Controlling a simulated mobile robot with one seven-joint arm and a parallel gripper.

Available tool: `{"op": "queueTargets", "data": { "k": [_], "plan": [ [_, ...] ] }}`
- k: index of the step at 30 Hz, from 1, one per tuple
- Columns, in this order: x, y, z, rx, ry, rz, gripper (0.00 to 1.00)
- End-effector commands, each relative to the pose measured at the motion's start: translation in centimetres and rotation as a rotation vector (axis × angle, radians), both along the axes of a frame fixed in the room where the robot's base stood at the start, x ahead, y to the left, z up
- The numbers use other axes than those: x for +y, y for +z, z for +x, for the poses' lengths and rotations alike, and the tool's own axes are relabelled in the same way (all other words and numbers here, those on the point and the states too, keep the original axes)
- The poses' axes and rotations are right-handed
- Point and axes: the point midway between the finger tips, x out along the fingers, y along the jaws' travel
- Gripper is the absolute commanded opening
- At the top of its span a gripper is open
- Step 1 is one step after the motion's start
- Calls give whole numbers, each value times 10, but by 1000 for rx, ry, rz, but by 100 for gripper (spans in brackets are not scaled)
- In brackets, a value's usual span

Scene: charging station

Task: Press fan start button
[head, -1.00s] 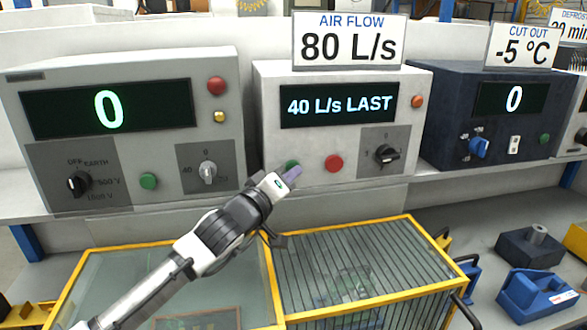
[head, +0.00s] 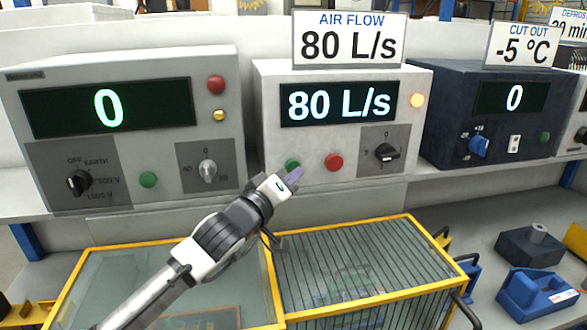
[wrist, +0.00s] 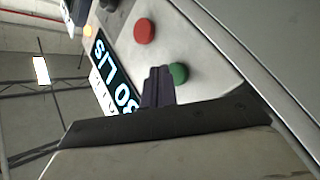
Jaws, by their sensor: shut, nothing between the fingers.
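The fan unit (head: 340,88) is the middle box under the AIR FLOW 80 L/s sign (head: 350,40). Its display (head: 338,104) reads 80 L/s and its lamp (head: 417,100) glows amber. A green button (head: 292,165) sits at its lower left, partly behind my fingertips in the head view. The green button (wrist: 179,73) shows clear in the wrist view, close beside the fingers. A red button (head: 334,162) is to its right. My gripper (head: 297,174) is shut and empty, its purple fingertips just below the green button; I cannot tell whether they touch it.
A grey unit (head: 120,65) reading 0 stands at left, a dark CUT OUT unit (head: 490,75) at right. A yellow-framed, barred case (head: 365,265) lies below my arm. A blue clamp-like item (head: 537,295) rests at lower right.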

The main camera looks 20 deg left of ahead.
Motion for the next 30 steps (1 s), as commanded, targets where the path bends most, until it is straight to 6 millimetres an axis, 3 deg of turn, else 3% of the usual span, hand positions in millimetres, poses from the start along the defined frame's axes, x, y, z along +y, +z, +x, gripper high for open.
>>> {"op": "queueTargets", "data": {
  "k": [7, 21, 30],
  "plan": [
    [-2, -1, -4, 0, 1, -1, 0],
    [-26, -1, -39, -1, 0, 0, 0],
    [-28, 0, -42, 0, 0, 1, 0]
  ]
}}
